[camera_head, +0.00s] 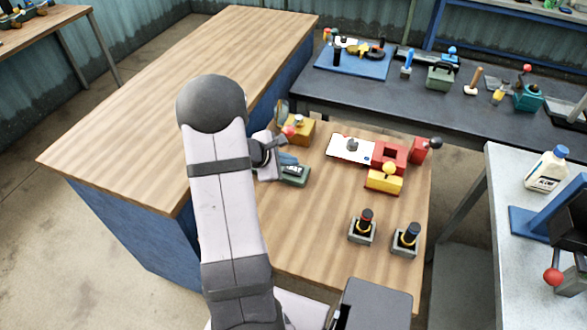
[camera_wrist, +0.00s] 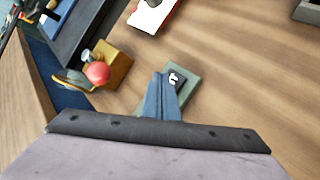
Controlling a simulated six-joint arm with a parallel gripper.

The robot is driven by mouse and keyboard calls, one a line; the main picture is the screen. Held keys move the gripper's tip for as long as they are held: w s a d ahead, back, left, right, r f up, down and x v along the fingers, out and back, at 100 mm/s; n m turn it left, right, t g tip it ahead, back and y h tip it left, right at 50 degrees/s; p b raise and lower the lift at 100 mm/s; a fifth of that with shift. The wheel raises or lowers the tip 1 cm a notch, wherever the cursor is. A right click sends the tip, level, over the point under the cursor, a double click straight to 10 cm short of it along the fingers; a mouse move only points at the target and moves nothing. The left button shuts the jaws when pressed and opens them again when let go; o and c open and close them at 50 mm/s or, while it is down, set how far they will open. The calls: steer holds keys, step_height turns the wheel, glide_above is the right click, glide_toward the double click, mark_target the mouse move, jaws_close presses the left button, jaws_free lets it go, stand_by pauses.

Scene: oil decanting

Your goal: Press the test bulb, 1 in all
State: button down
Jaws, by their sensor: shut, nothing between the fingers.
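My gripper (camera_head: 288,159) is shut and empty, its blue fingers side by side. In the wrist view the gripper (camera_wrist: 160,82) reaches over a small green block (camera_wrist: 186,72) with a dark panel and a white mark, and hides part of it. The green block (camera_head: 294,176) stands near the table's left side in the head view. I cannot tell whether the fingertips touch it. An ochre block (camera_wrist: 112,62) with a red ball (camera_wrist: 97,73) is up and left of the fingers. I cannot tell for sure which thing is the test bulb.
On the same wooden table (camera_head: 310,245) are a white plate (camera_head: 342,147), a red open box (camera_head: 390,157), a yellow block (camera_head: 384,182) and two small upright levers (camera_head: 362,228). A dark bench (camera_head: 450,110) with tools stands behind. The table's middle is clear.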

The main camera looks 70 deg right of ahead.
mark_target(290, 171)
steer(key=shift+f+b, duration=0.85)
steer(key=shift+b, duration=0.4)
stand_by(1.2)
stand_by(0.4)
steer(key=shift+r+p, duration=0.5)
steer(key=shift+r, duration=0.35)
steer(key=shift+r, duration=0.1)
steer(key=shift+r+p, duration=1.8)
steer(key=shift+r, duration=0.65)
